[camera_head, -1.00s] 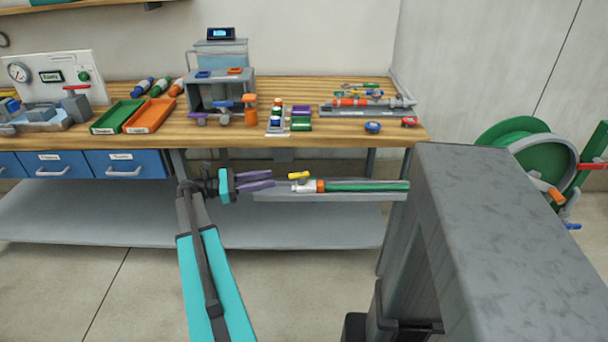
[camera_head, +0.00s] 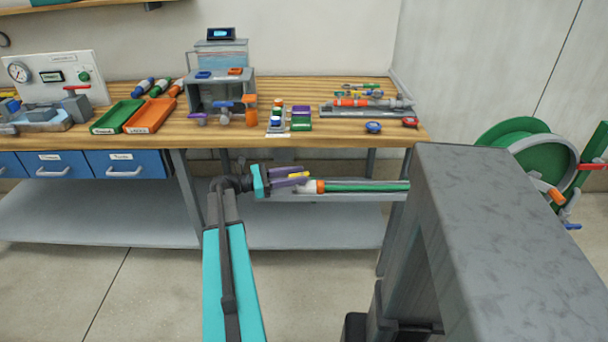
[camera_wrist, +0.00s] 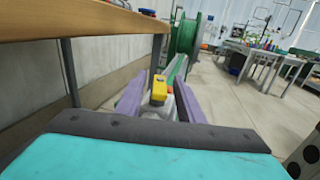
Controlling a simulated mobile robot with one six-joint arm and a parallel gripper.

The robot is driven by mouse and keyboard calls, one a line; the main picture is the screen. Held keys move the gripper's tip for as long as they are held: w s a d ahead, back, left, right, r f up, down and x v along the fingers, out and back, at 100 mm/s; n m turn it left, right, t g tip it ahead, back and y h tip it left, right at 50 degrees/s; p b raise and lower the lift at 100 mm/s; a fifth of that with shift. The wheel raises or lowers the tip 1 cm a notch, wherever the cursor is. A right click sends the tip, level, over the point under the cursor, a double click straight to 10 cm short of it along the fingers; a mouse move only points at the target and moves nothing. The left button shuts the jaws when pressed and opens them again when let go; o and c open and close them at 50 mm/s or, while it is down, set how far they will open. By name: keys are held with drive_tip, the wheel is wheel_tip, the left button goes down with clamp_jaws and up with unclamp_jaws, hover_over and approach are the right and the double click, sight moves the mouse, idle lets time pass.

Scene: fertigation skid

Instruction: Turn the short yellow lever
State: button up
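The short yellow lever (camera_head: 299,175) sits on a pale valve body (camera_head: 309,187) at the left end of a green pipe (camera_head: 360,186), below the bench front. My gripper (camera_head: 292,177) has purple fingers and reaches in from the left, at the lever. In the wrist view the lever (camera_wrist: 158,90) stands between the two spread fingers, with the valve body partly hidden below it. The gripper (camera_wrist: 160,100) is open. I cannot tell whether either finger touches the lever.
The wooden bench (camera_head: 330,136) runs just behind and above the gripper, with its edge close on the left in the wrist view. A lower grey shelf (camera_head: 120,220) lies beneath. A green hose reel (camera_head: 520,145) stands at the right. Open floor lies in front.

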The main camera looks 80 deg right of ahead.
sight(304, 173)
drive_tip(key=shift+x, duration=1.55)
drive_tip(key=shift+c, duration=0.2)
clamp_jaws()
drive_tip(key=shift+r+m+g+y+p, duration=0.1)
drive_tip(key=shift+m+g+y+p, duration=0.3)
drive_tip(key=shift+m+y+p, duration=0.8)
drive_tip(key=shift+a+m+y+p, duration=0.1)
drive_tip(key=shift+m+y+p, duration=0.35)
drive_tip(key=shift+y, duration=0.65)
drive_tip(key=shift+o, duration=0.2)
unclamp_jaws()
